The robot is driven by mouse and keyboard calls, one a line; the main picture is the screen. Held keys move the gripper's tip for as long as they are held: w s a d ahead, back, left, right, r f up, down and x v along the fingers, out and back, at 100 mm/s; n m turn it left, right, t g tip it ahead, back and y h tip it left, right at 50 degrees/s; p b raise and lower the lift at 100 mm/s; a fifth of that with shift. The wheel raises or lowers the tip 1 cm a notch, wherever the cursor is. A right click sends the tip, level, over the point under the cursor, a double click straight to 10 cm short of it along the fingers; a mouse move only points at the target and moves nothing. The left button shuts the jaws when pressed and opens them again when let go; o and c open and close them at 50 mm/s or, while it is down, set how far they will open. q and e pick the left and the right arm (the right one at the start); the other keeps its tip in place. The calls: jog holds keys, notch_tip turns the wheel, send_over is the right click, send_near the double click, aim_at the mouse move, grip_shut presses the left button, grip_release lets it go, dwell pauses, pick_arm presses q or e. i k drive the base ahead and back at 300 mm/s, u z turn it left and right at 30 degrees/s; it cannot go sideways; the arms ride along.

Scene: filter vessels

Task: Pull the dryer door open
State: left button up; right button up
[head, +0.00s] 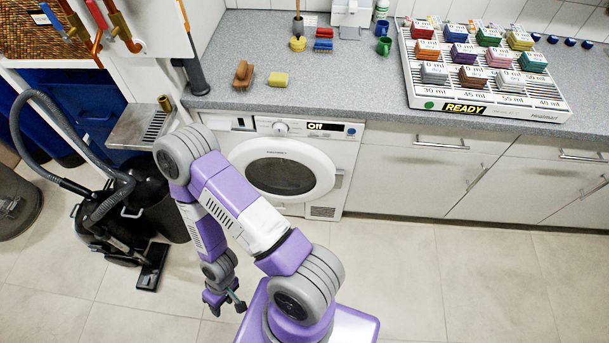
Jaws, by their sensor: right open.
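The white dryer (347,148) stands under the counter, with its display (326,127) reading "Off". Its round door (318,170) has a white rim and a dark window, and it looks closed against the front. My right arm crosses in front of the dryer's left side and hides part of it. My right gripper (225,301) hangs low over the floor, in front of the dryer and to its lower left. It is open and empty, well apart from the door. My left gripper is not in view.
A black vacuum cleaner (115,225) with a hose stands left of the dryer, near a metal drip tray (143,124). White cabinets (420,180) run to the right. The counter holds a "READY" rack (480,103) of coloured blocks. Floor right of my base is clear.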

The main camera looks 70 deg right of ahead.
aim_at(298, 154)
jog(key=z, duration=2.1)
jog(key=k, duration=1.05)
jog(key=u, duration=1.35)
jog(key=i, duration=1.1)
jog(key=z, duration=0.5)
jog(key=i, duration=0.8)
jog(key=z, duration=0.7)
